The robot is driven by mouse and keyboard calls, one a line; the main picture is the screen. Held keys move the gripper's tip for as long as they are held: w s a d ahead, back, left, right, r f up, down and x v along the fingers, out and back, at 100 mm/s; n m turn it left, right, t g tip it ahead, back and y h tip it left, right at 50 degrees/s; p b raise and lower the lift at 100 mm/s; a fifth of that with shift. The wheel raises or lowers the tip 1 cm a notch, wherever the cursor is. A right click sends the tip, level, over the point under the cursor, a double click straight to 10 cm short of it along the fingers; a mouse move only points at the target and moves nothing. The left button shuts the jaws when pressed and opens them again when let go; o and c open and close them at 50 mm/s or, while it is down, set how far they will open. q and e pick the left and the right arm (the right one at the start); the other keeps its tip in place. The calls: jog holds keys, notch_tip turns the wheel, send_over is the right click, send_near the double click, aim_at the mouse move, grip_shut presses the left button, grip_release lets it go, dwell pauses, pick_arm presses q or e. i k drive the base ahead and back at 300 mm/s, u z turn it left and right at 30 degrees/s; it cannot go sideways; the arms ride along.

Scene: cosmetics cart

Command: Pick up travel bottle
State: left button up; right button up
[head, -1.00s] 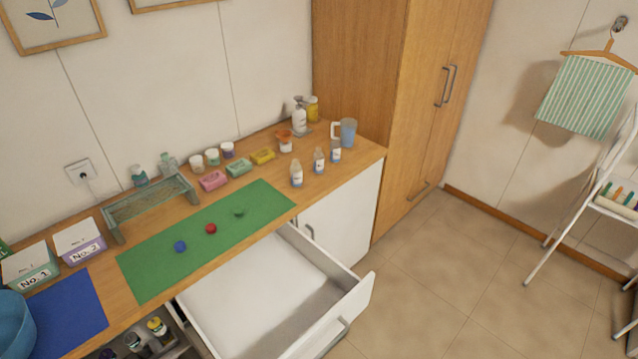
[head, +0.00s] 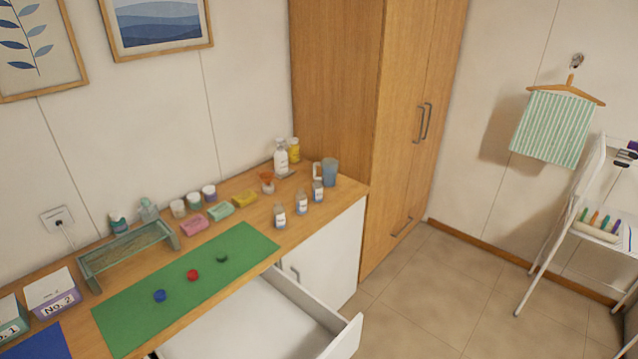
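Three small clear travel bottles with pale labels stand upright in a slanting row on the right part of the wooden counter: a near one (head: 280,216), a middle one (head: 301,203) and a far one (head: 318,190). They stand apart from each other, near the counter's front edge. Three small caps lie on the green mat (head: 240,250): blue (head: 160,296), red (head: 193,275) and green (head: 222,258). Neither of my grippers is in view.
A white drawer (head: 345,338) stands open below the counter. Soaps, small jars and a rack (head: 128,250) line the back.

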aim_at(300, 197)
jog(key=k, duration=1.15)
jog(key=z, duration=1.15)
jog(key=i, duration=1.6)
jog(key=z, duration=0.6)
jog(key=i, duration=1.65)
jog(key=u, duration=1)
jog(key=i, duration=0.85)
jog(key=u, duration=0.95)
